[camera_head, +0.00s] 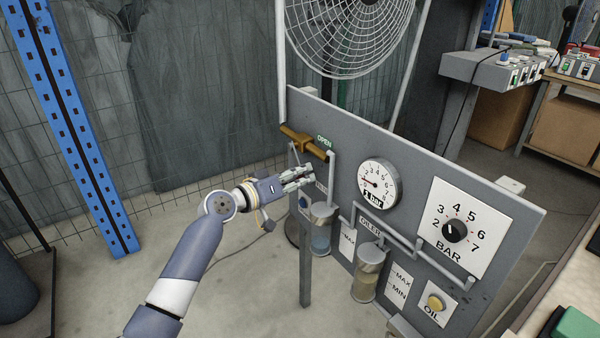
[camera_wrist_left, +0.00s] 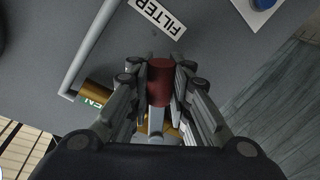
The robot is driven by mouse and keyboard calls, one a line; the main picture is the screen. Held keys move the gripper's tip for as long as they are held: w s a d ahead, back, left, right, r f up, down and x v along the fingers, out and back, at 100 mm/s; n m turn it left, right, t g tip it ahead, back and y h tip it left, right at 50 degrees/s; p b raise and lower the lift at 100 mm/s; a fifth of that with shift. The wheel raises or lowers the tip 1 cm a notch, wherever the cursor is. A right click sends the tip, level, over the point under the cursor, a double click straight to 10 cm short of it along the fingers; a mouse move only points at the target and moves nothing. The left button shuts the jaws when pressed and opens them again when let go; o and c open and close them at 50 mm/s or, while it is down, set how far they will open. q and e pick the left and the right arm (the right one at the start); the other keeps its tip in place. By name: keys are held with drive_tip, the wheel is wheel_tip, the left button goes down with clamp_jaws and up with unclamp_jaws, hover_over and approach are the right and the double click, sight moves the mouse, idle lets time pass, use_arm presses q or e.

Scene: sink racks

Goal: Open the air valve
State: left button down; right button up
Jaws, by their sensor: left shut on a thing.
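The brass air valve (camera_head: 303,142) sits on a pipe at the upper left of the grey panel, beside a green OPEN label (camera_head: 324,140). My left gripper (camera_head: 303,176) is just below the valve, in front of the panel. In the left wrist view, its fingers (camera_wrist_left: 160,88) are closed around a red cylindrical handle (camera_wrist_left: 160,70), whose end shows between them. Brass (camera_wrist_left: 95,92) shows beside and behind the fingers. In the head view the handle is hidden by the gripper. My right gripper is not in view.
The panel (camera_head: 340,125) carries a round pressure gauge (camera_head: 380,184), a BAR dial (camera_head: 455,231), a filter bowl (camera_head: 321,235) below my gripper and an oiler bowl (camera_head: 368,275). A fan (camera_head: 350,35) stands behind. The floor left of the panel is mostly clear.

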use_arm(q)
drive_tip(key=shift+s+f, duration=0.1)
drive_tip(key=shift+f, duration=0.1)
idle(0.4)
drive_tip(key=c, duration=1.8)
unclamp_jaws()
drive_tip(key=o, duration=0.3)
drive_tip(key=shift+a, duration=0.1)
drive_tip(key=shift+o, duration=0.2)
drive_tip(key=shift+r, duration=0.15)
drive_tip(key=v, duration=1.2)
